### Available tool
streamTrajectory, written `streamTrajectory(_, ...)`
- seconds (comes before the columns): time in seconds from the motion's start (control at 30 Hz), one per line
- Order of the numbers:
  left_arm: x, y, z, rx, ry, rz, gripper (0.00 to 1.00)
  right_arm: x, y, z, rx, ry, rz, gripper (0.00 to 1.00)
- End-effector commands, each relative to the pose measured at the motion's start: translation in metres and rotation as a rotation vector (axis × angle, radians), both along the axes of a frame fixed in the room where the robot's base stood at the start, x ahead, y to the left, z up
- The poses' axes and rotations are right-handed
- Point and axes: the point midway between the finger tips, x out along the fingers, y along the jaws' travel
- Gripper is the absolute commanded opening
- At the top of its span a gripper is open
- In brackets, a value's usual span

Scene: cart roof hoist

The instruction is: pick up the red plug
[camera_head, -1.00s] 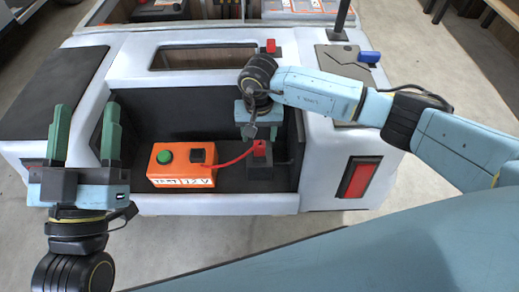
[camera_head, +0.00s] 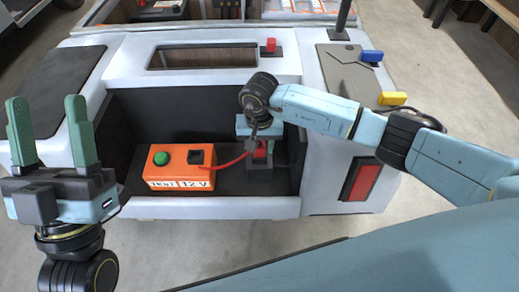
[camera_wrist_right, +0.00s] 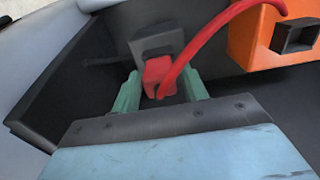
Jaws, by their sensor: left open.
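The red plug (camera_head: 260,150) sits at a dark block in the cart's open bay. A red cable runs from it to the orange 12V box (camera_head: 180,168). My right gripper (camera_wrist_right: 164,84) is open, with one green finger on each side of the red plug (camera_wrist_right: 159,72); gaps show between the fingers and the plug. In the head view the right hand partly hides the plug. My left gripper (camera_head: 50,118) is open and empty, off to the left in front of the cart.
The orange box, with a green button (camera_head: 161,158) and a black socket (camera_head: 196,157), stands left of the plug. The bay's side wall is close on the right. Blue (camera_head: 372,56) and yellow (camera_head: 392,98) pieces lie on the cart's right top.

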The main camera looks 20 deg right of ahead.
Motion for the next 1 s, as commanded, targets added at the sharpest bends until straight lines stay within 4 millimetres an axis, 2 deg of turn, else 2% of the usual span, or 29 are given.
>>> streamTrajectory(0.03, 0.0, 0.0, 0.0, 0.0, 0.0, 0.0, 0.56, 0.0, 0.0, 0.0, 0.0, 0.0, 0.0, 0.37)
streamTrajectory(0.3, 0.0, 0.0, 0.0, 0.001, 0.002, 0.001, 0.56, 0.0, 0.0, 0.0, 0.0, 0.0, 0.0, 0.01)
streamTrajectory(0.33, 0.0, 0.0, 0.0, 0.001, 0.002, 0.001, 0.56, 0.0, 0.0, 0.0, 0.0, 0.0, 0.0, 0.0)
streamTrajectory(0.73, 0.002, 0.0, 0.001, 0.004, 0.015, 0.0, 0.56, 0.0, 0.0, 0.006, 0.0, -0.001, 0.0, 0.0)
streamTrajectory(1.0, 0.016, -0.004, -0.006, 0.052, 0.177, -0.002, 0.56, 0.001, -0.001, 0.034, 0.0, -0.003, 0.0, 0.0)
